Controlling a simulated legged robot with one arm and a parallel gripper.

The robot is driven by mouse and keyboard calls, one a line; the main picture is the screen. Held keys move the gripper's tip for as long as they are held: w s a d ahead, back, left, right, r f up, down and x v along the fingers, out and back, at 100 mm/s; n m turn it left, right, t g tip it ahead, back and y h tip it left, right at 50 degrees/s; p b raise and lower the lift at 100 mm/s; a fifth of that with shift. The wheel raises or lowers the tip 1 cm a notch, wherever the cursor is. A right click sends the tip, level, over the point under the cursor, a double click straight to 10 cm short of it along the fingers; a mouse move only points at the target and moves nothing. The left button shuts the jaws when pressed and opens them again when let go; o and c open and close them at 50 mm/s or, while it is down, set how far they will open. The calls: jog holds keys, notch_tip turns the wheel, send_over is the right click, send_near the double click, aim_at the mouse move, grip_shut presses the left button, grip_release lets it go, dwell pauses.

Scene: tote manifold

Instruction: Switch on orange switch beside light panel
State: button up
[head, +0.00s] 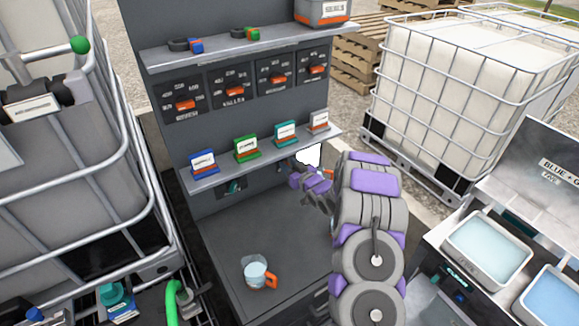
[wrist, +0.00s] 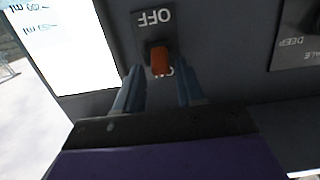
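The orange switch (wrist: 160,60) stands out from a dark plate on the grey wall in the wrist view. The OFF label (wrist: 157,16) shows upside down above it, and a partly covered label shows below it. The bright white light panel (wrist: 62,45) is just left of it; it also shows in the head view (head: 308,154) behind my gripper (head: 312,183). In the wrist view the two fingers of my gripper (wrist: 158,88) are apart, with the switch ahead of the gap between them. No contact with the switch can be made out.
Another dark labelled plate (wrist: 298,35) is at the right in the wrist view. A shelf (head: 262,160) with several coloured cards hangs above my gripper. A clear jug with an orange handle (head: 256,273) stands on the grey worktop (head: 225,240). Caged tanks stand at both sides.

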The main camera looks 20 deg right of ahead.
jog(key=shift+o, duration=0.6)
jog(key=p+v, duration=0.1)
jog(key=v, duration=1.6)
jog(key=shift+s+p, duration=0.15)
jog(key=shift+p, duration=0.15)
jog(key=shift+f, duration=0.1)
jog(key=s+a+r+m+g+h, duration=0.1)
jog(key=s+a+r+g+h, duration=0.2)
jog(key=s+r+g+h, duration=0.5)
jog(key=s+a+r+g+y, duration=0.1)
jog(key=s+a, duration=0.4)
jog(key=s, duration=0.6)
jog(key=s+a+r+g+y+b, duration=0.1)
jog(key=s+a+r+g, duration=0.3)
jog(key=s, duration=0.6)
jog(key=s+a+r+m+g+y, duration=0.1)
jog(key=s+a+r+g+y, duration=0.1)
jog(key=s+a, duration=0.5)
jog(key=s+r+g, duration=0.1)
jog(key=s+g, duration=0.1)
jog(key=s, duration=0.2)
jog(key=shift+s+g+y, duration=0.35)
jog(key=shift+g+y, duration=0.05)
